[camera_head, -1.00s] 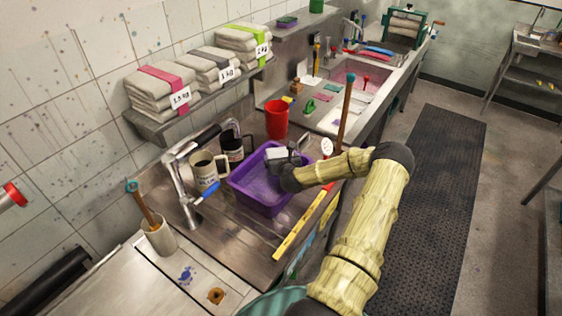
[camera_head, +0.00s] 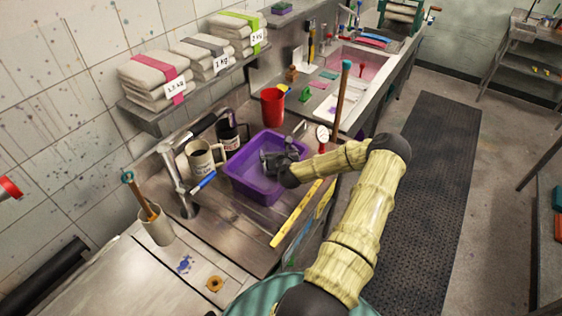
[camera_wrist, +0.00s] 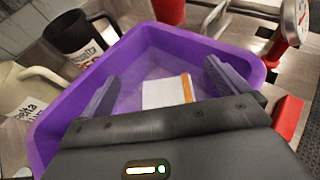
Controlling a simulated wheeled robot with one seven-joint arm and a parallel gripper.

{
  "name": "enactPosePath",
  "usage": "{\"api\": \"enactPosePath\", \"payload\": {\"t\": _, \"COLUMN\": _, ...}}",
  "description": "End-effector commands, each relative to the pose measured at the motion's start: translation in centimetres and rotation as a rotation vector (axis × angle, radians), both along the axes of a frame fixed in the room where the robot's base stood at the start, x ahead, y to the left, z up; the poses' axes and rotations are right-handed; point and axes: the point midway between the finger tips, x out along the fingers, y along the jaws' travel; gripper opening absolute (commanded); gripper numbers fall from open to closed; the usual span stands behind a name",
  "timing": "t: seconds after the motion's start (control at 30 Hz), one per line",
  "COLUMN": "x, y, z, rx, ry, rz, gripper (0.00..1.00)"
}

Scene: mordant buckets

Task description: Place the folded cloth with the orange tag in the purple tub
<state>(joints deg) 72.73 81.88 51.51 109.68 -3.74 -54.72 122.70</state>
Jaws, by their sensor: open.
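The purple tub (camera_head: 240,183) stands on the steel worktop, and its rim and walls also show in the wrist view (camera_wrist: 52,135). The folded cloth (camera_wrist: 162,93), white with an orange strip (camera_wrist: 187,87) along its right side, lies inside the tub in the wrist view. I cannot make out the cloth in the head view. My gripper (camera_head: 272,160) is over the tub's right part. In the wrist view my gripper (camera_wrist: 160,88) has its fingers wide apart, one on each side of the cloth, with visible gaps.
Two mugs, one cream (camera_head: 203,160) and one black (camera_head: 232,133), stand close to the tub's left. A red cup (camera_head: 272,106) stands behind it. A yellow ruler (camera_head: 296,214) lies in front. Stacked cloths (camera_head: 155,78) fill the wall shelf. A round dial (camera_head: 322,134) is near my wrist.

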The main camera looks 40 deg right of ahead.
Motion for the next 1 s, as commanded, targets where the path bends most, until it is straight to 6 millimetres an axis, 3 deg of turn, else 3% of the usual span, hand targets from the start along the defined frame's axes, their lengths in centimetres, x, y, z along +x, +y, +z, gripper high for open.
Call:
{"api": "enactPosePath", "payload": {"t": 0.6, "x": -7.3, "y": 4.0, "z": 3.3, "rx": -0.001, "ry": 0.001, "rz": 0.007, "gripper": 1.0}}
{"api": "enactPosePath", "payload": {"t": 1.0, "x": -8.4, "y": 4.3, "z": 3.9, "rx": -0.001, "ry": 0.002, "rz": 0.004, "gripper": 1.0}}
